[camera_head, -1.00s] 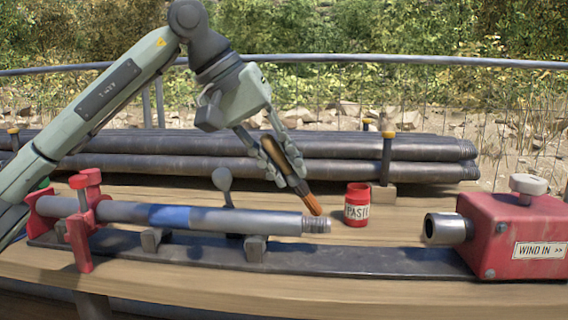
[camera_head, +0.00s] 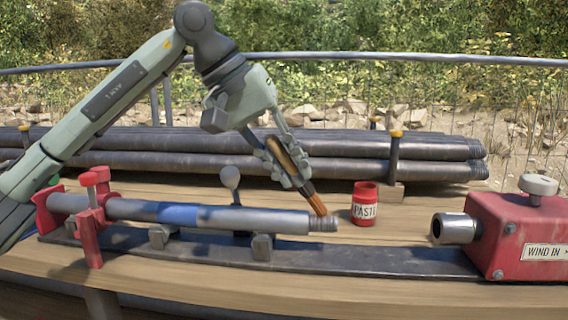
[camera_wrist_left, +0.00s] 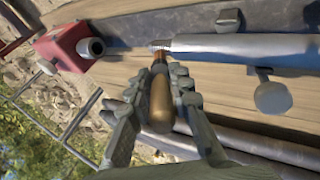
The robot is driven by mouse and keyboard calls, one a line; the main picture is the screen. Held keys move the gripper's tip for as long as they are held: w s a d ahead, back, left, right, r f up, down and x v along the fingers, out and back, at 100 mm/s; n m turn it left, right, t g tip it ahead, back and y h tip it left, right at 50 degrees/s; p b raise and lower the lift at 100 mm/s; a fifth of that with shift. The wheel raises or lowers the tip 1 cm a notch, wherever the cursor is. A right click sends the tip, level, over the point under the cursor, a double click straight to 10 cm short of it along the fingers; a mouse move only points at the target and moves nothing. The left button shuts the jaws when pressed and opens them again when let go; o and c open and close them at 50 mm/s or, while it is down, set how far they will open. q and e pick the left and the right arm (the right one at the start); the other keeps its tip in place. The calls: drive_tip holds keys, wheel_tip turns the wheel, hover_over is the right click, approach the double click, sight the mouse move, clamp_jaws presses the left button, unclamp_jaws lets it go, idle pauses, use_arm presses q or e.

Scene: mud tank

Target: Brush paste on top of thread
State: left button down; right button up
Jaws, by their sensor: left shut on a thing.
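My left gripper (camera_head: 286,162) is shut on a brush (camera_head: 302,174) with a wooden handle and orange-brown bristles pointing down. The brush also shows in the left wrist view (camera_wrist_left: 160,98), handle toward the camera. Its bristle tip is at the upper side of the thread (camera_head: 322,224), the ridged right end of a grey pipe (camera_head: 260,219) with a blue band. I cannot tell whether the tip touches the thread. The pipe lies level in a red clamp (camera_head: 93,215) and on small supports. A red paste pot (camera_head: 364,208) stands open behind and right of the thread. My right gripper is not in view.
A red machine (camera_head: 515,235) marked WIND IN, with a metal socket, stands at the right, with a gap before the thread. Dark pipes (camera_head: 420,150) are stacked behind the bench. A lever with a round knob (camera_head: 230,178) rises behind the pipe.

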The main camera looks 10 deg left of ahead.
use_arm(q)
drive_tip(key=shift+d, duration=0.15)
drive_tip(key=shift+a, duration=0.85)
drive_tip(key=shift+d+f+p, duration=0.1)
drive_tip(key=shift+d+p, duration=0.35)
drive_tip(key=shift+d, duration=0.75)
drive_tip(key=shift+a, duration=1.2)
drive_tip(key=d, duration=0.2)
drive_tip(key=shift+d, duration=0.3)
